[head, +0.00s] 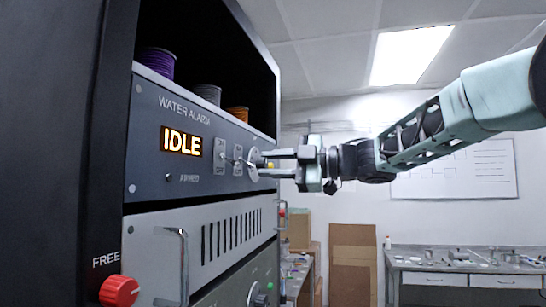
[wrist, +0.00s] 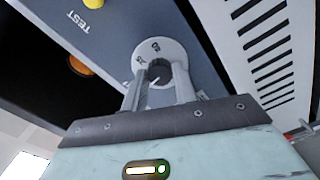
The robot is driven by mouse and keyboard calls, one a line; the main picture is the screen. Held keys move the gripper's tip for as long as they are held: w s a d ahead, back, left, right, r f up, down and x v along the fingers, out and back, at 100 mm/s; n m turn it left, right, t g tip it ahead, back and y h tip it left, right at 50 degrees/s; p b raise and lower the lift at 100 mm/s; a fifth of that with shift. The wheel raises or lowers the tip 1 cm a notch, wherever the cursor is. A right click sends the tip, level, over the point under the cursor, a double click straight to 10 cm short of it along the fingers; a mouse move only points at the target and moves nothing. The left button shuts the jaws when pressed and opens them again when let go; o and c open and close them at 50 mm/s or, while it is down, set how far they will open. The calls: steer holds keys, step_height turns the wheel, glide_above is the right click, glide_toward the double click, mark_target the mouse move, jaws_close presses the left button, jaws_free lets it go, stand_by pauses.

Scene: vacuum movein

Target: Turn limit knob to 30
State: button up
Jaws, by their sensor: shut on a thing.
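The limit knob (wrist: 158,72) is a small dark knob on a pale round dial (wrist: 150,50) with printed marks too small to read surely. A light pointer line shows on the knob. My gripper (head: 272,162) reaches in from the right to the water alarm panel (head: 160,130). Its two fingers are shut on the knob, one on each side, as the wrist view shows. In the head view the dial (head: 254,160) shows edge-on and the fingers mostly hide the knob. The panel's display (head: 181,141) reads IDLE.
Two small switches (head: 219,157) sit left of the dial. Below is a grey vented unit (head: 225,232) with a protruding handle (head: 183,270). A red knob (head: 119,291) is at lower left. Spools (head: 158,62) stand on the shelf above. A workbench (head: 460,262) is far behind.

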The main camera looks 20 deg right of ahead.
steer(key=shift+m+p, duration=0.3)
steer(key=shift+m, duration=0.3)
steer(key=o, duration=1)
steer(key=shift+c, duration=0.2)
steer(key=shift+d, duration=0.1)
steer(key=b+v, duration=0.7)
steer(key=v, duration=1)
